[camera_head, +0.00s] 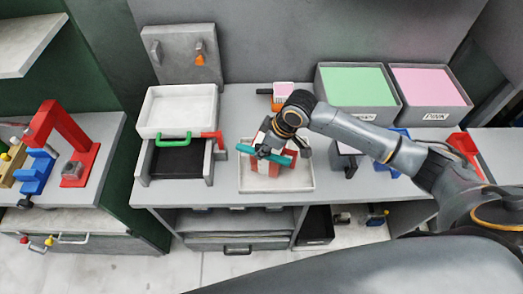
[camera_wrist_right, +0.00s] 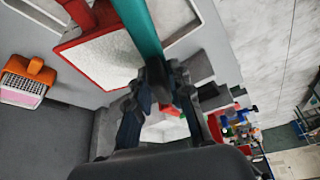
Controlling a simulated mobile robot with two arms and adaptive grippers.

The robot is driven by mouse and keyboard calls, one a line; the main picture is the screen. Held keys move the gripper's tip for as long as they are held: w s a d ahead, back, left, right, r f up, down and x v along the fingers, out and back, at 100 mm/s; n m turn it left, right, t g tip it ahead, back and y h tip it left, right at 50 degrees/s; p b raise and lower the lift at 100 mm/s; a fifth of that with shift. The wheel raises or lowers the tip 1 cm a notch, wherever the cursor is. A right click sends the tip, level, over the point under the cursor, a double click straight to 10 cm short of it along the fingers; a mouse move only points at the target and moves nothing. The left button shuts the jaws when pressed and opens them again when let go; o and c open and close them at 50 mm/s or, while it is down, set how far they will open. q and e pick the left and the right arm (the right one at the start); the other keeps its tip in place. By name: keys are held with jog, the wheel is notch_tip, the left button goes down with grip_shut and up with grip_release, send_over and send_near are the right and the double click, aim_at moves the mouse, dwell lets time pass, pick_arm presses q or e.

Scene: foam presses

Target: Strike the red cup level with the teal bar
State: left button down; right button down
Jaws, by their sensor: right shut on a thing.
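The teal bar (camera_head: 285,161) is held by my right gripper (camera_head: 270,151), which is shut on it. In the right wrist view the teal bar (camera_wrist_right: 137,24) runs up from between the fingers of the right gripper (camera_wrist_right: 165,92). The red cup (camera_head: 258,170) stands in a white tray (camera_head: 306,187) beneath the bar and is partly hidden by it. In the wrist view the red cup (camera_wrist_right: 72,42) shows its rim and a pale, grainy fill inside. The bar lies across or just above the rim; I cannot tell if they touch. My left gripper is out of view.
A white bin (camera_head: 177,110) with a green handle stands left of the tray. Grey bins with green foam (camera_head: 358,86) and pink foam (camera_head: 428,86) stand at the back right. An orange-handled brush-like thing (camera_wrist_right: 27,80) lies behind the tray. A red press (camera_head: 78,150) is far left.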

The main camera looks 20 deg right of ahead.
jog(key=shift+w+d, duration=0.35)
jog(key=shift+w, duration=0.1)
jog(key=shift+w+d+b, duration=3.6)
jog(key=shift+w+b, duration=0.8)
jog(key=shift+w, duration=0.15)
jog(key=shift+r+p, duration=2.2)
jog(key=shift+p, duration=0.3)
jog(key=shift+s, duration=0.1)
